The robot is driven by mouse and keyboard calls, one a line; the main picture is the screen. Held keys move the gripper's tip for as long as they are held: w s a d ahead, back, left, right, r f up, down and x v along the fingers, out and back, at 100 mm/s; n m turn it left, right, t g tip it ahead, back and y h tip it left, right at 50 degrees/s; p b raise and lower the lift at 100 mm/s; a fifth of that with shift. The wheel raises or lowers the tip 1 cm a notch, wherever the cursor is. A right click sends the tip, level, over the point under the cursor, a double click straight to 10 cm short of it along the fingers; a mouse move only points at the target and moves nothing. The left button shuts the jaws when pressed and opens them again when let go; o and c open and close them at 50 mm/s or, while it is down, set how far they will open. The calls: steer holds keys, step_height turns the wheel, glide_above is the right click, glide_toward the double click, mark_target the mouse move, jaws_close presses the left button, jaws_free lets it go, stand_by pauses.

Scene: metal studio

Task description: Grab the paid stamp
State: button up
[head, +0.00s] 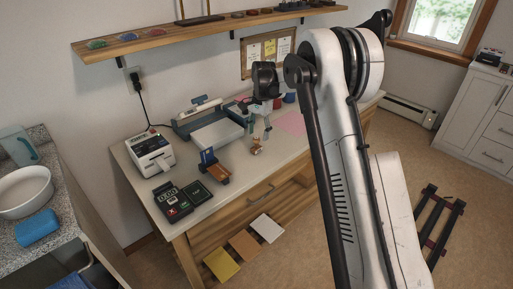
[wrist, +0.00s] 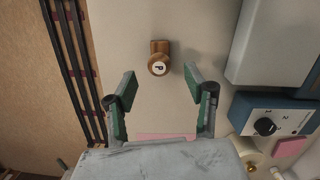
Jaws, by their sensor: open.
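The stamp has a wooden handle with a round white cap marked with a dark P. It stands on the pale worktop above centre in the wrist view (wrist: 158,64) and shows small near the worktop's middle in the head view (head: 257,150). My gripper (wrist: 160,84) is open and empty, with its two green-padded fingers spread to the left and right, just below the stamp in the wrist picture. In the head view my gripper (head: 260,136) hangs over the worktop close to the stamp.
A label printer (head: 152,153), a keypad device (head: 171,204) and an orange-brown holder (head: 213,176) are left. A blue device with a black dial (wrist: 280,112) lies right in the wrist view. Clear worktop surrounds the stamp.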

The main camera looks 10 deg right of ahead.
mark_target(256, 146)
steer(key=shift+s+a+f, duration=0.1)
steer(key=shift+a+f, duration=0.05)
steer(key=shift+f, duration=0.95)
steer(key=shift+s+a+f, duration=0.15)
steer(key=shift+a+f, duration=0.05)
steer(key=shift+f, duration=0.85)
steer(key=shift+s+a+f, duration=0.1)
steer(key=shift+a+f, duration=0.05)
steer(key=shift+f, duration=0.95)
steer(key=c, duration=1.2)
steer(key=shift+r, duration=0.15)
